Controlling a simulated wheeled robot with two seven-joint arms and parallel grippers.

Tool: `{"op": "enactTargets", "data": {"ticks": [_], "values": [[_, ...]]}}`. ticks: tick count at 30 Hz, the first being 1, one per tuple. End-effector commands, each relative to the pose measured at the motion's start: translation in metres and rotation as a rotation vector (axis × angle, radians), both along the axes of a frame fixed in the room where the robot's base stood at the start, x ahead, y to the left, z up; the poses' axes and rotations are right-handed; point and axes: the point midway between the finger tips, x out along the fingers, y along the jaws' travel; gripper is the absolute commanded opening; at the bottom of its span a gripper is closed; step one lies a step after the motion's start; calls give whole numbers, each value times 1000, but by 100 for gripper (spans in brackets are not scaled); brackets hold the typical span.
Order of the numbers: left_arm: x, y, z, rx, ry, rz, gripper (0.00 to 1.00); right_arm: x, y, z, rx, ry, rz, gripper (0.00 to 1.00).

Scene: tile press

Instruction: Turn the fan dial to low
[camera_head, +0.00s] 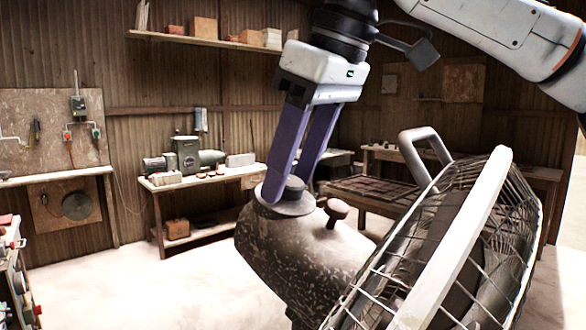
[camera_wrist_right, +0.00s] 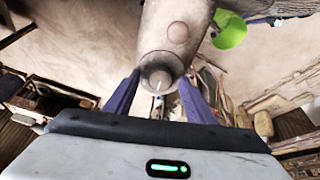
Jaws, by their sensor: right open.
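The fan (camera_head: 470,240) stands at the right with its wire cage facing right and its speckled motor housing (camera_head: 300,255) toward the left. A round grey dial (camera_head: 293,187) sits on the end of the housing; in the right wrist view the dial (camera_wrist_right: 160,79) shows a pale mark line. My right gripper (camera_head: 289,190) points down with its two purple fingers on either side of the dial. In the wrist view the fingers are open, with a gap visible to the dial at the left. Contact at the right is hard to tell. My left gripper is out of view.
A small knob (camera_head: 337,209) sticks up from the housing close to my fingers, and a carry handle (camera_head: 424,152) rises behind the cage. A workbench (camera_head: 160,184) with machines stands along the back wall.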

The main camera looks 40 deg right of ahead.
Motion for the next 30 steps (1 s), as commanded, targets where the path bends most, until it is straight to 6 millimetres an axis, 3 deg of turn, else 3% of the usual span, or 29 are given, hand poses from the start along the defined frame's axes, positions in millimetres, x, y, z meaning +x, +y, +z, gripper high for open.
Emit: {"op": "enactTargets", "data": {"ticks": [8,15,30], "values": [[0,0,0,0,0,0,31,1,0,-1,0,0,-1,48],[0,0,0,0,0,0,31,1,0,-1,0,0,-1,8],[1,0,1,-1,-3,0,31,1,0,0,39,8,-135,8]]}}
